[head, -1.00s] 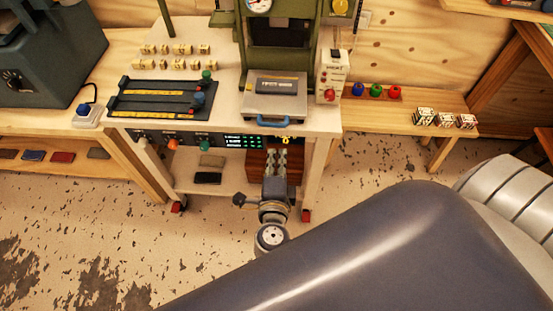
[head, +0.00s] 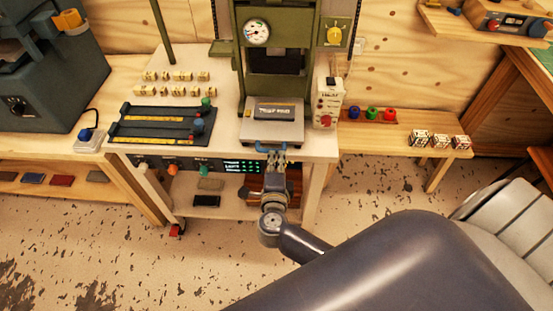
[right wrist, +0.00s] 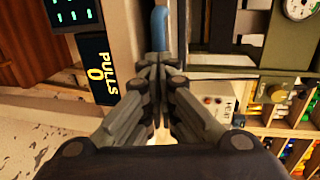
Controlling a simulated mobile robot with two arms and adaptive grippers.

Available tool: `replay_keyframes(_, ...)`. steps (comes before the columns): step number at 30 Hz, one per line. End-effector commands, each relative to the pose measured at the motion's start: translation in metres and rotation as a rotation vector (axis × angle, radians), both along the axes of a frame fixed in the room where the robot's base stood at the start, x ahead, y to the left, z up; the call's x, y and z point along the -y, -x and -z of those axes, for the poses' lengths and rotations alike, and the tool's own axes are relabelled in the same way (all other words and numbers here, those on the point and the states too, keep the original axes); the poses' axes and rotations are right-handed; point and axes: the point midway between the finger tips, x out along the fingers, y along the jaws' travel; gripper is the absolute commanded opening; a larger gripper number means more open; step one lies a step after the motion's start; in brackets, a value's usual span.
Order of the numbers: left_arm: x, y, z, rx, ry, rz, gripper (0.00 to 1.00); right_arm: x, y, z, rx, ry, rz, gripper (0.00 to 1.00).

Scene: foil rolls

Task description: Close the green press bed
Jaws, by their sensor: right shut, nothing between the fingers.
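The green press (head: 240,60) stands at the back of the white bench. Its flat silver bed (head: 252,130) sticks out of the front, with a dark plate (head: 275,109) on top. The bed's blue handle (head: 270,148) is at its front edge. My right gripper (head: 274,156) is at the handle from the front, fingers together and empty. In the right wrist view the shut fingertips (right wrist: 158,66) point at the blue handle (right wrist: 160,28), right at its near end; I cannot tell whether they touch. My left gripper is not in view.
A black rack with sliders (head: 155,123) and several small yellow blocks (head: 175,76) lie left of the press. A white control box (head: 328,101) stands close to its right. A lit panel (head: 243,167) is below the bench edge. A wooden side bench (head: 390,144) is at right.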

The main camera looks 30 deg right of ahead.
Motion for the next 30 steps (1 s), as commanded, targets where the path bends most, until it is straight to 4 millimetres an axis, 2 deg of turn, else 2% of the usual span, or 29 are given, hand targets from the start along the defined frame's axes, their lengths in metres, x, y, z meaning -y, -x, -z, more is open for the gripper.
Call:
replay_keyframes(5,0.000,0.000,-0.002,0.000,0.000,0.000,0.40,0.005,-0.008,-0.001,0.000,0.000,0.002,0.00)
replay_keyframes(8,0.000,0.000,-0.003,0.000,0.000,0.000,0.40,0.012,-0.020,-0.001,0.001,-0.001,0.002,0.00)
replay_keyframes(21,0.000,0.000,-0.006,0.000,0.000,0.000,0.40,0.062,-0.101,0.000,0.000,0.000,0.002,0.00)
replay_keyframes(30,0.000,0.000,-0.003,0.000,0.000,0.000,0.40,0.084,-0.138,0.000,0.000,-0.001,0.000,0.00)
